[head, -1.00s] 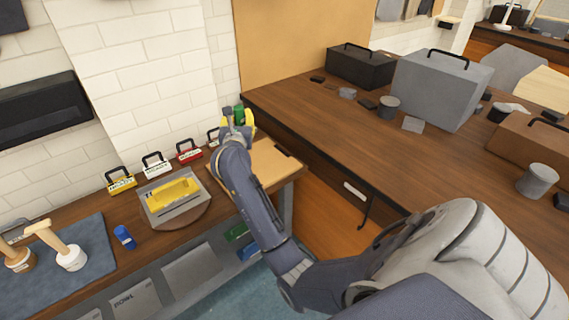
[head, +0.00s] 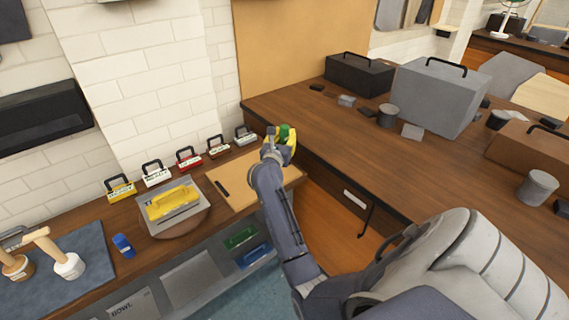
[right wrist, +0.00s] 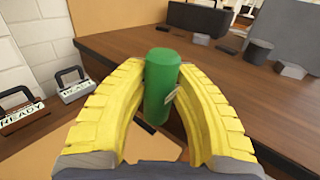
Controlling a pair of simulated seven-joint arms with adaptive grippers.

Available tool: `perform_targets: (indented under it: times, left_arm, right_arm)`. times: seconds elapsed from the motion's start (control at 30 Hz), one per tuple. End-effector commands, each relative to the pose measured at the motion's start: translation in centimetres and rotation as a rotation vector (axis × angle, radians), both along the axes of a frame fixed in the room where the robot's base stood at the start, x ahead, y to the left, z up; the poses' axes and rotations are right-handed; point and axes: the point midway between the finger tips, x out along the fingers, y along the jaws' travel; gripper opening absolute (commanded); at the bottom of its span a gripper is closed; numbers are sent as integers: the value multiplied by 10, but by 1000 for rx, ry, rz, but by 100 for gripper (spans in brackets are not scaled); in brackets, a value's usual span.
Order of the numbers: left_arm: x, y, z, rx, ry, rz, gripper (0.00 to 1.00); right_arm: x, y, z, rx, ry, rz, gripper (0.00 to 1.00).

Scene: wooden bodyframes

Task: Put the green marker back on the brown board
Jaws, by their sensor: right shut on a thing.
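My right gripper (head: 280,145) is shut on the green marker (head: 285,132), with its yellow fingers on either side. The green marker (right wrist: 160,88) stands nearly upright between the fingers in the right wrist view. The brown board (head: 243,177) is a flat tan board on the bench, with a black marker-like item (head: 222,188) near its left edge. My gripper is over the board's far right part in the head view, and the board (right wrist: 150,150) shows partly below the marker in the right wrist view. My left gripper is not in view.
Several handled label blocks (head: 188,158) line the wall. A blue marker (head: 123,245) stands farther left. The higher wooden counter (head: 330,135) borders the board's right side.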

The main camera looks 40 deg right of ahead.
Motion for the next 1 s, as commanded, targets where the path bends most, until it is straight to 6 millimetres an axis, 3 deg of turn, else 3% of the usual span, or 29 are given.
perform_targets:
  times: [0.1, 0.33, 0.67, 1.0]
  left_arm:
    - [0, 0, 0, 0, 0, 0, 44]
    - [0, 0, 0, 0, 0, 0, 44]
    - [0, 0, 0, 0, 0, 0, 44]
    - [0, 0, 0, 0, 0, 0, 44]
  right_arm:
    - [0, 0, -29, 0, 6, 1, 0]
    - [0, 0, -69, 1, 3, 2, 0]
    - [0, 0, -89, 0, 0, 1, 0]
    - [0, 0, -122, -1, 0, 1, 0]
